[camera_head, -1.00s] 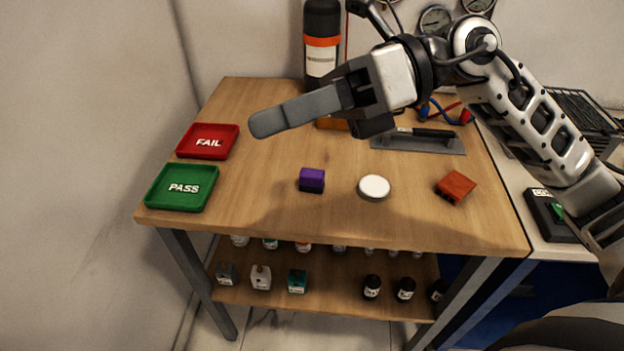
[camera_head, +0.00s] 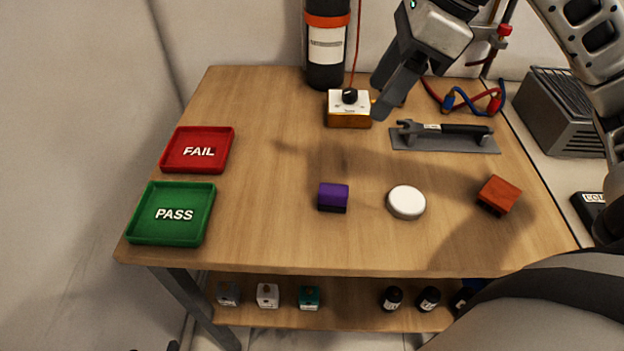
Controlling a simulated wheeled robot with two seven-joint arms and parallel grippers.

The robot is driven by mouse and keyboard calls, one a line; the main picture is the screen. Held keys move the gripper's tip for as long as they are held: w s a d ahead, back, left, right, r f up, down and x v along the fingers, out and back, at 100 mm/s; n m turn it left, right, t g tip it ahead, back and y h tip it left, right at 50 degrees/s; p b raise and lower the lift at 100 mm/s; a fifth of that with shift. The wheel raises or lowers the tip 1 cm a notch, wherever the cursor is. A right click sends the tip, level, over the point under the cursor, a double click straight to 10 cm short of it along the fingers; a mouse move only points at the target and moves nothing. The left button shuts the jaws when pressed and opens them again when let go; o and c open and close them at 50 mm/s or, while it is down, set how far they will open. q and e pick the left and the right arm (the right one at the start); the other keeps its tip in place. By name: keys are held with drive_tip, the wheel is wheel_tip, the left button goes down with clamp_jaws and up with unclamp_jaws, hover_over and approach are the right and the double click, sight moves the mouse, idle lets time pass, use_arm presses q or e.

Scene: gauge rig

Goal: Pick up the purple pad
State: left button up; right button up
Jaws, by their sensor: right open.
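The purple pad (camera_head: 333,197) is a small block with a purple top and dark base. It sits on the wooden table (camera_head: 270,228), left of a round white disc. My right gripper (camera_head: 381,100) is in the air above the back of the table, up and to the right of the pad and apart from it. Its fingers point down and to the left, with nothing seen between them. My left gripper is not in the view.
A red FAIL tray (camera_head: 197,165) and a green PASS tray (camera_head: 171,230) stand at the left. The white disc (camera_head: 406,202) and an orange-red block (camera_head: 498,195) lie to the right.

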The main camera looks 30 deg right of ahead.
wheel_tip(320, 180, down, 6)
drive_tip(key=f+b, duration=0.1)
drive_tip(key=b, duration=0.5)
approach(337, 190)
drive_tip(key=x, duration=0.6)
drive_tip(key=shift+w+a+r, duration=0.1)
drive_tip(key=shift+w+a, duration=0.15)
drive_tip(key=shift+w, duration=0.1)
drive_tip(key=x, duration=0.4)
drive_tip(key=shift+s+d+f, duration=0.2)
drive_tip(key=shift+s+f, duration=0.05)
drive_tip(key=shift+f, duration=0.05)
drive_tip(key=shift+w+a+f, duration=0.1)
drive_tip(key=shift+w+f, duration=0.05)
drive_tip(key=shift+f, duration=0.25)
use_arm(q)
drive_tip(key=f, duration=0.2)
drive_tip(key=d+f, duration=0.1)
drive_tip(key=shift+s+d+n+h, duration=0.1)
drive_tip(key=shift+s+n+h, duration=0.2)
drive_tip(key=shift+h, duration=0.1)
use_arm(e)
drive_tip(key=c, duration=1.1)
